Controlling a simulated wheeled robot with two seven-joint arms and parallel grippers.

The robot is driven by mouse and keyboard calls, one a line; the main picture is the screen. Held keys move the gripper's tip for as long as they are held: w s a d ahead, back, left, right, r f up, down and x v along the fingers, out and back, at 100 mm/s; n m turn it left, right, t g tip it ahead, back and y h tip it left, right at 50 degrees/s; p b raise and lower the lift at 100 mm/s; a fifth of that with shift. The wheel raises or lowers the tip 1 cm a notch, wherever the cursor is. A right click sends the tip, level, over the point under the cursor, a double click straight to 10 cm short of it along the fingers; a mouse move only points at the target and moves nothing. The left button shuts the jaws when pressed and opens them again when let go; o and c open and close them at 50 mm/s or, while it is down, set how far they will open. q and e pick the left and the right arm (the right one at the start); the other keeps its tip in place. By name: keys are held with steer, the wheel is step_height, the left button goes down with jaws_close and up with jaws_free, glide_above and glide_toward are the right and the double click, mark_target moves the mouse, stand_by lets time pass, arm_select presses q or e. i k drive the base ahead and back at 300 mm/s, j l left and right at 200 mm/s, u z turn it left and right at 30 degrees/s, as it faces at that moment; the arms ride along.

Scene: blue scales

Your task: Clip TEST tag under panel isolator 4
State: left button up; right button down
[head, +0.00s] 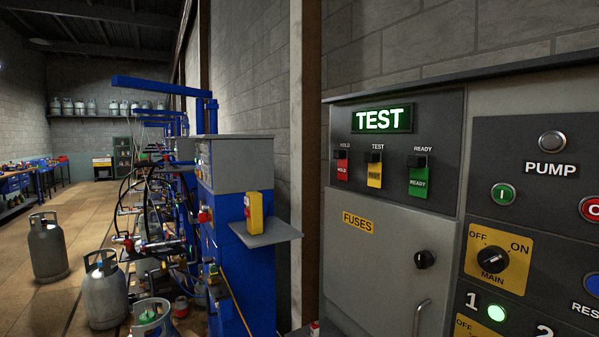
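A grey control panel fills the right of the view. A yellow tag (375,175) hangs from a dark clip under the printed word TEST on its upper dark plate. A red HOLD tag (342,170) hangs to its left and a green READY tag (418,182) to its right. A lit sign (382,119) above reads TEST in green-white. At the lower right are the number 1 with a lit green lamp (497,313) and part of a 2. Isolator 4 is not in view. Neither of my grippers is in view.
A fuse door (380,270) with a black knob and handle is below the tags. A MAIN switch (491,260) is to its right. A blue machine (236,240) with a small shelf (267,235) stands left. Gas cylinders (104,290) stand on the floor.

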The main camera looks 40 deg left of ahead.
mark_target(376, 167)
steer(key=u, duration=0.7)
steer(key=i+j+z, duration=0.1)
steer(key=j, duration=0.2)
steer(key=i+j+z, duration=0.1)
steer(key=i+j, duration=0.1)
steer(key=j, duration=0.1)
